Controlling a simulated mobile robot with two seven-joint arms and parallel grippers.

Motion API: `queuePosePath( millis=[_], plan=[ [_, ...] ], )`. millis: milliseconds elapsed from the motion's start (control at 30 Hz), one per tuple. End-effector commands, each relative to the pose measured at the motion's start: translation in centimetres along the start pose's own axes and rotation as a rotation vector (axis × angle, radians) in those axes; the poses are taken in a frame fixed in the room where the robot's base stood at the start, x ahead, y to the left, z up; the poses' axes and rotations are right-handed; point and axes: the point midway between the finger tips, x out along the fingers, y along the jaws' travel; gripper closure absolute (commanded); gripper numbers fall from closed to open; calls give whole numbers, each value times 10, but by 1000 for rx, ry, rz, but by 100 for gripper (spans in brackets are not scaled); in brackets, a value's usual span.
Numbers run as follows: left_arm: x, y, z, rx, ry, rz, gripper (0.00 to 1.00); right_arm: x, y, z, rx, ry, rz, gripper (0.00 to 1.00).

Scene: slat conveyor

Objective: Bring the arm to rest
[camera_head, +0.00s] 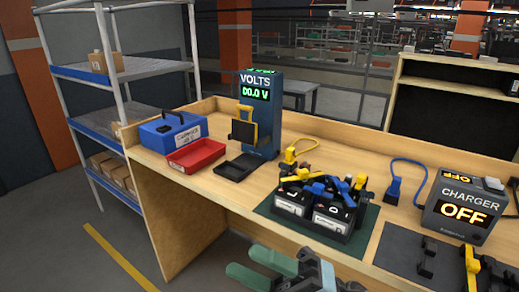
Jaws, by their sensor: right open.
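My right gripper (246,262) shows at the bottom centre, in front of the wooden bench (205,205) and apart from it. Its two teal fingers point left and stand apart, with nothing between them. My left gripper is not in view.
On the bench stand a blue case (158,137), a red tray (195,156), a VOLTS meter (262,125) reading 00.0 V, black batteries with clamps (330,215) on a green mat, and a charger (458,212) reading OFF. Shelving (135,70) stands left. The floor (60,225) at left is clear.

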Motion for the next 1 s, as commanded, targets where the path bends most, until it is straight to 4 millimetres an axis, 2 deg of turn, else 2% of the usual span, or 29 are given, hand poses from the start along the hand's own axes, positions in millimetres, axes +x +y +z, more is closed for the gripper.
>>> queuePosePath(
  millis=[100, 233, 367, 467, 600, 667, 800, 900, 1000],
  plan=[
    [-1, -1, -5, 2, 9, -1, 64, -35, -17, 20, 171, -267, 44, 53],
    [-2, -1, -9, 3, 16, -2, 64, -86, -43, 35, 355, -555, 78, 53],
    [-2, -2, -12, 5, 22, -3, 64, -149, -76, 33, 541, -844, 100, 53],
    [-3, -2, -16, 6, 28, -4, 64, -202, -104, 18, 684, -1066, 111, 53],
    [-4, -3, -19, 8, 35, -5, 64, -274, -141, -24, 874, -1366, 116, 53],
    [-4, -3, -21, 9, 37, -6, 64, -303, -155, -47, 949, -1487, 116, 53],
    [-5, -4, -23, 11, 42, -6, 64, -360, -179, -109, 1106, -1742, 113, 53],
    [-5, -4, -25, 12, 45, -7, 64, -388, -188, -150, 1190, -1884, 108, 53],
    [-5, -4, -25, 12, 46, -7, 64, -405, -193, -180, 1248, -1981, 104, 53]
  ],
)
